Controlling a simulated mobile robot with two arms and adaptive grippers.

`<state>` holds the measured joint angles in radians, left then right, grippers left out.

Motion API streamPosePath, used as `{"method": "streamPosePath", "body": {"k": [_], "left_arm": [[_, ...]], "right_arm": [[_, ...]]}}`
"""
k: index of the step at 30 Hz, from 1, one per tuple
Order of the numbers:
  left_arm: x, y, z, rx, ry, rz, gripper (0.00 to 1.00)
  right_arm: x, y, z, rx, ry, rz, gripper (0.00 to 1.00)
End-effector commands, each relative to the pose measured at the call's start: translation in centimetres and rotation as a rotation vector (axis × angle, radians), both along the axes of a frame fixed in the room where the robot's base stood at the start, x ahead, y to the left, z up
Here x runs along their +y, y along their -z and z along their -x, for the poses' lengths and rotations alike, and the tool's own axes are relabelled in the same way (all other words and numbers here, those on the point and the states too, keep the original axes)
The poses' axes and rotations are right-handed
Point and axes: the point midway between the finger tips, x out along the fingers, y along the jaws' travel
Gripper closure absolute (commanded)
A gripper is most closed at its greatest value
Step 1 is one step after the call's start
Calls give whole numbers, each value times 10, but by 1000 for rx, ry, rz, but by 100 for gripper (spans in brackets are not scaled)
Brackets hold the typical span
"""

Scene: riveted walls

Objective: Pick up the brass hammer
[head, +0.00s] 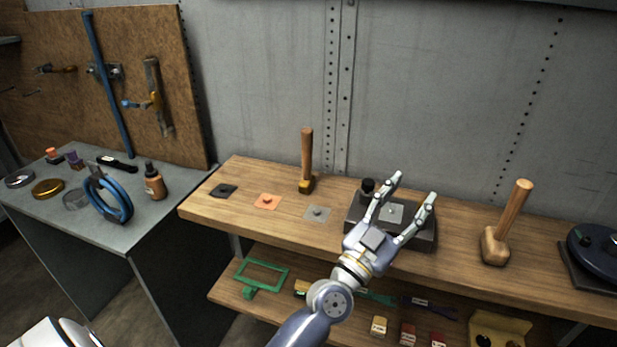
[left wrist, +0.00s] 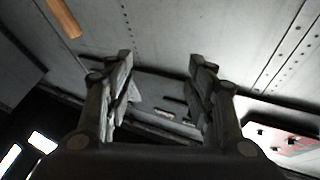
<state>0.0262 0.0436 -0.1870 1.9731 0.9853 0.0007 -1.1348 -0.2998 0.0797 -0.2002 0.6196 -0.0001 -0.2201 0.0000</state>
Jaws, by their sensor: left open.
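The brass hammer (head: 306,186) stands upright on the wooden bench in the head view, its small brass head down and its wooden handle up. My left gripper (head: 414,187) is to the right of it, over a dark grey block, with its fingers apart and nothing between them. In the left wrist view the open fingers (left wrist: 161,62) also show empty. A wooden handle (left wrist: 62,17) shows at the top left there; I cannot tell which tool it belongs to. My right gripper is not in view.
A wooden mallet (head: 495,246) stands on the bench to the right. Small square plates, one orange (head: 267,202), lie left of the dark block (head: 421,240). A grey table (head: 150,213) with tape rolls and a bottle (head: 154,183) is at left. The riveted wall (head: 260,90) is behind.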

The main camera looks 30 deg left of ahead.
Motion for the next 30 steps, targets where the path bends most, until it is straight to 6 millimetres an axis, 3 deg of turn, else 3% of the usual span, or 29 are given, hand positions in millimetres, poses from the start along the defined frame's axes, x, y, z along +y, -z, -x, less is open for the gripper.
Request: {"method": "streamPosePath", "body": {"k": [3,7,11,15,18,24,30], "left_arm": [[39,-35,-19,-110,-177,80,50],[86,-53,-34,-158,-398,169,50],[132,-54,-46,-126,-628,252,50],[171,-39,-54,-9,-863,321,50],[189,-22,-56,105,-994,350,50],[202,3,-56,287,-1138,367,50],[219,8,-63,326,-1169,364,50]], "right_arm": [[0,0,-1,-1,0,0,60],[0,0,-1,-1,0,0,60],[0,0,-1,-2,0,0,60],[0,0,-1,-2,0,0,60],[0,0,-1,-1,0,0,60],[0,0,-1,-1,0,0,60],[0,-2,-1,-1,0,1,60]]}}
